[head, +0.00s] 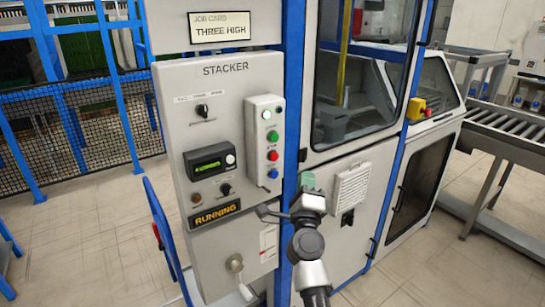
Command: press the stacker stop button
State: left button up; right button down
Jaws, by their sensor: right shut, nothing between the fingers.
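The grey stacker panel (225,85) stands upright in the middle, with "STACKER" across its top. A pale button box (257,185) sticks out on its right side. The box carries a pale lit lamp (267,114) at the top, a green button (272,136), a red button (272,155) below it and a blue button (273,174) at the bottom. No lettering on them can be read. My right gripper (262,210) is shut and empty, just below the button box and apart from the red button. Its tips point left. My left gripper is out of view.
A "RUNNING" sign (215,214), a small green display (208,161) and switches sit on the panel. A windowed machine (365,80) stands to the right with a yellow-and-red button (416,108). A roller conveyor (510,128) is far right. Blue mesh fencing (80,125) is left.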

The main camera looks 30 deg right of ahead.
aim_at(274, 157)
jog(key=shift+w, duration=0.15)
jog(key=w+b, duration=0.4)
jog(key=w, duration=0.4)
jog(key=shift+w+a+b, duration=0.25)
jog(key=shift+a+b, duration=0.1)
jog(key=shift+w, duration=0.1)
dwell(1.7)
jog(key=shift+w, duration=0.35)
jog(key=shift+w+b, duration=0.35)
jog(key=shift+w, duration=0.05)
dwell(0.6)
jog(key=shift+s, duration=0.1)
jog(key=shift+s+p, duration=0.65)
jog(key=shift+s, duration=0.1)
